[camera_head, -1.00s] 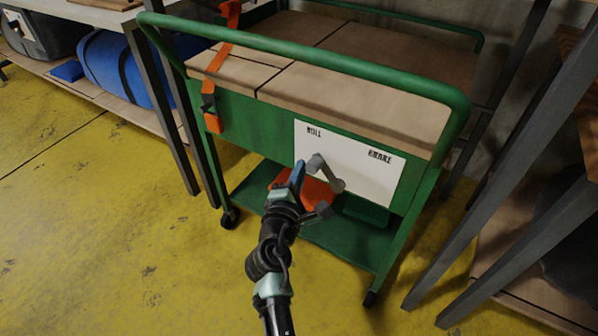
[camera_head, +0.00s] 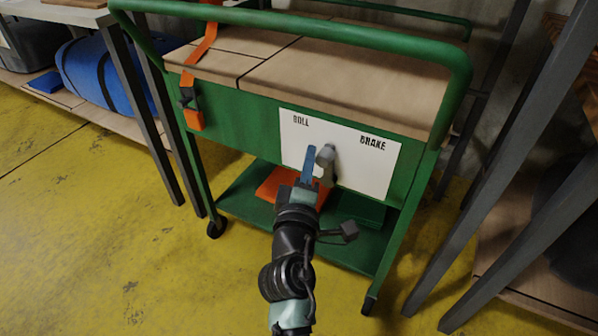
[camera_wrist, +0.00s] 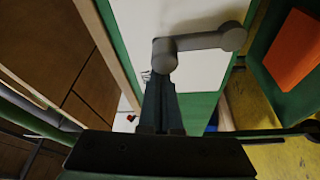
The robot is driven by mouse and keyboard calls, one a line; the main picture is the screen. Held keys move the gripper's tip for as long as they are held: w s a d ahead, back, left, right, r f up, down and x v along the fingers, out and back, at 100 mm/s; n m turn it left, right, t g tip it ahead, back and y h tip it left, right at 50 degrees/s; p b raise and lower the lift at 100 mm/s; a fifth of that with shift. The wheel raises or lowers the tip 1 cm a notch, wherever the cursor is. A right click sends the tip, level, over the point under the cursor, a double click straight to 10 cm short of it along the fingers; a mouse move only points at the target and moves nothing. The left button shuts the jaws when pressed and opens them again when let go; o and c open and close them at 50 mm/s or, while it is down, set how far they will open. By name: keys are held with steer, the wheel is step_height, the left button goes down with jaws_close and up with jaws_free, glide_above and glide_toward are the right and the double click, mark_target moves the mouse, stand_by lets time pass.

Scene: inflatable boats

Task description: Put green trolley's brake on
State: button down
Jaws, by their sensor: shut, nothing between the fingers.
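The green trolley (camera_head: 240,135) stands ahead with a white panel (camera_head: 365,175) on its end. The panel reads ROLL at its left and BRAKE at its right. A grey lever (camera_head: 326,166) sits on the panel, partly hidden by my gripper.
An orange item (camera_head: 278,185) lies on the lower shelf. Dark rack posts (camera_head: 480,190) stand close at the right. Open yellow floor (camera_head: 90,230) lies to the left.

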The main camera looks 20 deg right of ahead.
mark_target(334, 149)
steer(key=s+d+m+b, duration=0.1)
steer(key=m+b, duration=0.1)
steer(key=s+m+h+b, duration=0.1)
steer(key=m+b, duration=0.1)
steer(key=s+d+m+h+b, duration=0.1)
steer(key=m+b, duration=0.1)
steer(key=b, duration=0.1)
steer(key=shift+s+d+f, duration=0.15)
steer(key=shift+d+f, duration=0.1)
steer(key=shift+d, duration=0.05)
steer(key=shift+s+d+f+b, duration=0.15)
steer(key=shift+s+d+b, duration=0.15)
steer(key=shift+s+d, duration=0.5)
steer(key=shift+s+f+m, duration=0.15)
steer(key=shift+s+m, duration=0.05)
steer(key=shift+m, duration=0.1)
